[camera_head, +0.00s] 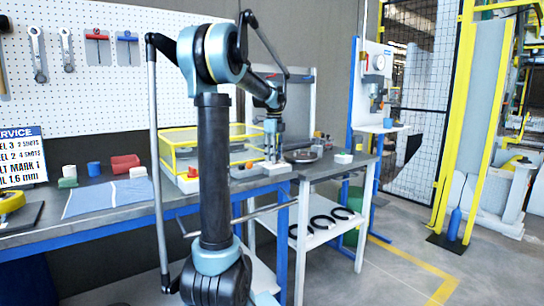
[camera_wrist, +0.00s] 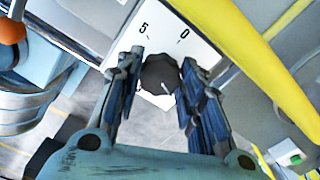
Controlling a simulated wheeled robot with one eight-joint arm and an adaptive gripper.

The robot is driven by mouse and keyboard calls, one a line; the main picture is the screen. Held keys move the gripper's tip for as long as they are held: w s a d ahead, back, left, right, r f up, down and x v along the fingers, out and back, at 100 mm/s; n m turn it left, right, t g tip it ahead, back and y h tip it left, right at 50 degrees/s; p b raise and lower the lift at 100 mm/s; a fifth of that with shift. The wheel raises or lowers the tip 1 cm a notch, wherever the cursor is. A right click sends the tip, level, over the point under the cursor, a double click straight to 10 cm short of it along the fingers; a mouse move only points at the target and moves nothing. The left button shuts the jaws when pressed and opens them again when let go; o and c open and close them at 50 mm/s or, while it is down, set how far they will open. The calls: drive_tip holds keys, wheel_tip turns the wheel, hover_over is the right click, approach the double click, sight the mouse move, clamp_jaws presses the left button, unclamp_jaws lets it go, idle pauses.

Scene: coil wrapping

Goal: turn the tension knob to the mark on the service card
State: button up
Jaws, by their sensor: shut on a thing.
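The tension knob (camera_wrist: 160,74) is round and dark, on a white dial plate (camera_wrist: 165,30) in the wrist view. The plate shows a 5 and a 0 above the knob; any other marks are hidden. A short pale line on the knob points toward the lower right of the picture. My gripper (camera_wrist: 158,82) is shut on the knob, one finger on each side. In the head view my gripper (camera_head: 273,148) is at the right end of the bench, and the knob cannot be made out. The service card (camera_head: 20,158) is cut off at the left; one line reads "LT MARK 1".
A yellow-framed clear guard (camera_head: 205,139) stands left of my gripper, and a yellow bar (camera_wrist: 225,30) passes close in the wrist view.

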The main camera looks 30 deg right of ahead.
drive_tip(key=n, duration=0.5)
drive_tip(key=shift+n, duration=2.4)
drive_tip(key=shift+w, duration=0.1)
drive_tip(key=o, duration=1.1)
drive_tip(key=shift+c, duration=0.2)
wheel_tip(320, 180, up, 12)
